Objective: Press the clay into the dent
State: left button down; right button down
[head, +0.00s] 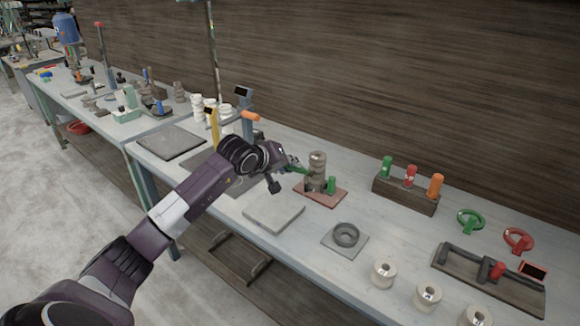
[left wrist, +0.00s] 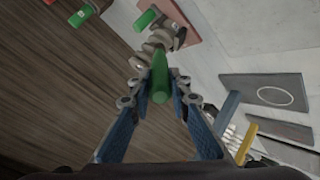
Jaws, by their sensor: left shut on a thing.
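My left gripper (head: 287,168) is shut on a green, rod-like piece (left wrist: 160,86), which points at the clay form in the left wrist view. The grey-brown, ridged clay form (head: 317,168) stands upright on a reddish board (head: 308,194); it also shows in the left wrist view (left wrist: 151,47). The gripper is just left of the form in the head view. I cannot tell whether the green piece touches it. A short green cylinder (head: 331,185) stands on the board beside the form. I cannot make out a dent. My right gripper is not in view.
A grey slab (head: 274,213) and a dark ring (head: 346,234) on a plate lie in front. A wooden block (head: 404,195) with green, red and orange pieces stands to the right. White spools (head: 383,274) line the front edge. A blue-grey post (head: 247,112) stands behind my arm.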

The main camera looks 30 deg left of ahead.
pick_arm(q)
jog(key=shift+w, duration=0.25)
dwell(1.1)
jog(key=shift+s+r, duration=0.1)
jog(key=f+b+v, duration=0.1)
jog(key=v, duration=0.5)
jog(key=shift+s+a, duration=0.35)
jog(key=shift+s, duration=0.05)
jog(key=shift+r, duration=0.1)
dwell(0.4)
